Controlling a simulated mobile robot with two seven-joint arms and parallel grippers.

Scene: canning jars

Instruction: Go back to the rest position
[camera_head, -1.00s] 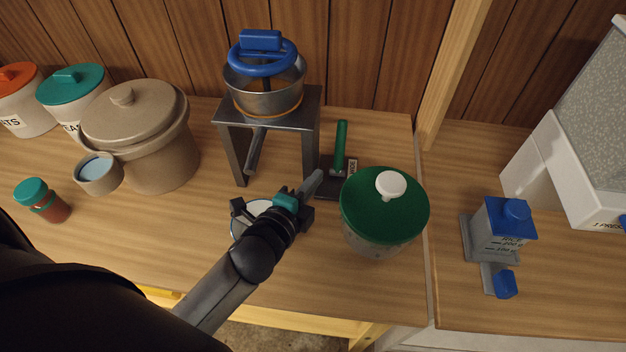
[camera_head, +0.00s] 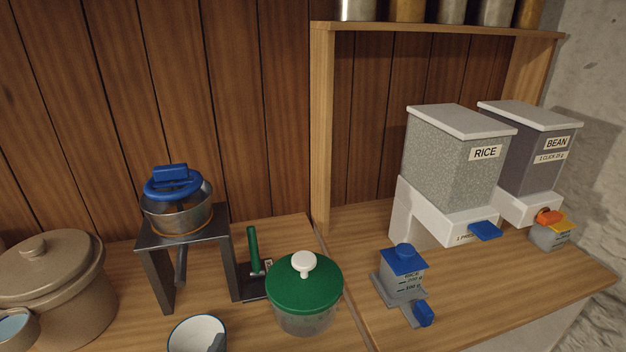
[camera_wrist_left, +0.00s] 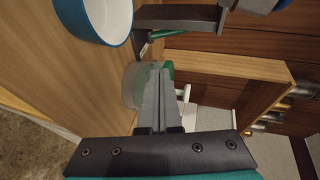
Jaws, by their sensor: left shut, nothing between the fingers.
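My left gripper (camera_wrist_left: 159,95) shows in the wrist view with its two grey fingers together and nothing between them. Beyond the fingers is the clear jar with a green lid (camera_wrist_left: 133,85), partly hidden by them. A white bowl with a blue rim (camera_wrist_left: 95,15) is at the top of that view, apart from the fingers. In the head view the bowl (camera_head: 197,333) is cut by the bottom edge, with a small dark part over its right side that I cannot make out clearly. The green-lidded jar (camera_head: 305,288) stands to its right. My right gripper is not in view.
A metal stand (camera_head: 160,275) carries a steel pot with a blue handled top (camera_head: 176,208). A brown crock (camera_head: 60,290) stands left. Rice (camera_head: 455,165) and bean (camera_head: 535,150) dispensers stand right, with a blue-lidded measuring container (camera_head: 402,270) in front.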

